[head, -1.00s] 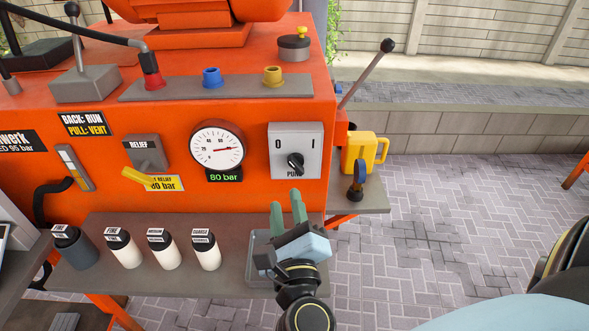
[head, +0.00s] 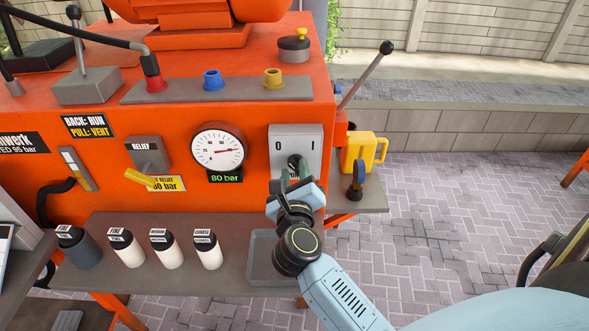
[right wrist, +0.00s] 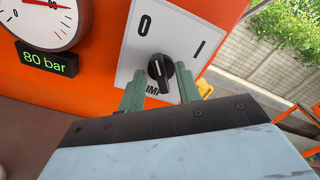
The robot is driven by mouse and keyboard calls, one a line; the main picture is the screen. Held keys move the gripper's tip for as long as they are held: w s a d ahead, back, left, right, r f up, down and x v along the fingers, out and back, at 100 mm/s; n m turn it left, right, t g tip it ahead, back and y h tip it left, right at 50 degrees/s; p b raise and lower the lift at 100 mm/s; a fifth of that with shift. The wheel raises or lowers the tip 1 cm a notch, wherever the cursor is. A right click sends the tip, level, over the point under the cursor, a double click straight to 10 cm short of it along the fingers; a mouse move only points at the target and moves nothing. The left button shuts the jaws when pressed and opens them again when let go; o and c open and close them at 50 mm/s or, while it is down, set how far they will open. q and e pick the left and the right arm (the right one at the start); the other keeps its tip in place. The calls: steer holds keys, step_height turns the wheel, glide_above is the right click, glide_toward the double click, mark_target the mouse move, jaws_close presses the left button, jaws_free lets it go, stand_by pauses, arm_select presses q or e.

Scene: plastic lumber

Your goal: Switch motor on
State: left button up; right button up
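The motor switch is a black rotary knob (head: 294,163) on a light grey plate (head: 283,137) marked 0 and I, on the front of the orange machine. In the right wrist view the knob (right wrist: 160,72) has its white mark pointing up toward the 0. My right gripper (head: 294,177) is open, its green fingers pointing at the plate. In the right wrist view, the fingertips (right wrist: 160,85) stand on either side of the knob's lower part. I cannot tell whether they touch it. The label under the knob is partly hidden by the fingers. My left gripper is not in view.
A pressure gauge (head: 218,151) with an 80 bar display is left of the plate. A yellow relief lever (head: 140,178) is farther left. Several bottles and an empty grey tray (head: 262,262) are on the shelf below. A yellow mug (head: 364,152) stands on the right side shelf.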

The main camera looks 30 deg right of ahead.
steer(key=shift+w+d, duration=0.25)
steer(key=shift+w, duration=0.15)
steer(key=shift+c, duration=0.3)
jaws_close()
